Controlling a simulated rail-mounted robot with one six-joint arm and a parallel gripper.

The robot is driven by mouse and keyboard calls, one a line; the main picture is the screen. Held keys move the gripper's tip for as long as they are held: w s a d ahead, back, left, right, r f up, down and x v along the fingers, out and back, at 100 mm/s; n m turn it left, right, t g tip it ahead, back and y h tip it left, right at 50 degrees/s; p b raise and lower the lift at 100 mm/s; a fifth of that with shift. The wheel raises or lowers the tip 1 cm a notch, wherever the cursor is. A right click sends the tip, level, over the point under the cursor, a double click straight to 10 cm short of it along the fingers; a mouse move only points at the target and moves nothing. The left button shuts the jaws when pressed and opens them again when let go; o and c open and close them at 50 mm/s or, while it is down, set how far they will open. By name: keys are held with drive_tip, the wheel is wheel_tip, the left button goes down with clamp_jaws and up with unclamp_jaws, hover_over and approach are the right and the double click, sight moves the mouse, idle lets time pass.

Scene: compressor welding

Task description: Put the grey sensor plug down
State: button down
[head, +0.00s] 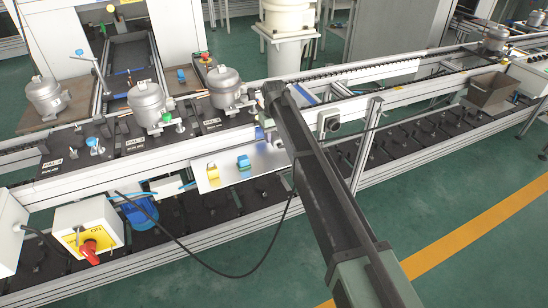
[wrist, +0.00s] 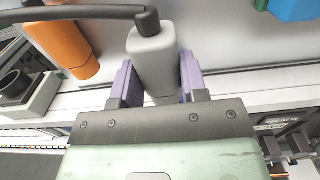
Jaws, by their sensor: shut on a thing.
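The grey sensor plug (wrist: 152,55) is between the two purple fingers of my gripper (wrist: 156,78) in the wrist view. The gripper is shut on its sides. A dark cap and a black cable show at the plug's far end, the cable running to the left. The plug is over or against a pale surface (wrist: 235,95); I cannot tell whether it touches. In the head view my dark arm reaches to the bench, and I cannot make out the gripper or the grey plug there.
An orange plug (wrist: 62,48) lies left of the grey plug, and a blue thing (wrist: 292,8) is at upper right. In the head view a yellow block (head: 213,172) and a blue block (head: 243,162) sit on a pale plate (head: 225,179). Silver compressors (head: 150,103) stand behind.

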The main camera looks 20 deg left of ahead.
sight(274, 144)
wheel_tip(274, 144, down, 4)
drive_tip(key=b, duration=0.4)
drive_tip(key=shift+f+b, duration=0.25)
drive_tip(key=shift+b, duration=0.05)
drive_tip(key=shift+r+p, duration=0.3)
drive_tip(key=shift+r, duration=0.05)
drive_tip(key=shift+f, duration=0.25)
drive_tip(key=c, duration=0.7)
unclamp_jaws()
drive_tip(key=shift+o, duration=0.2)
wheel_tip(274, 144, up, 13)
drive_tip(key=p, duration=1.2)
drive_tip(key=shift+f, duration=0.3)
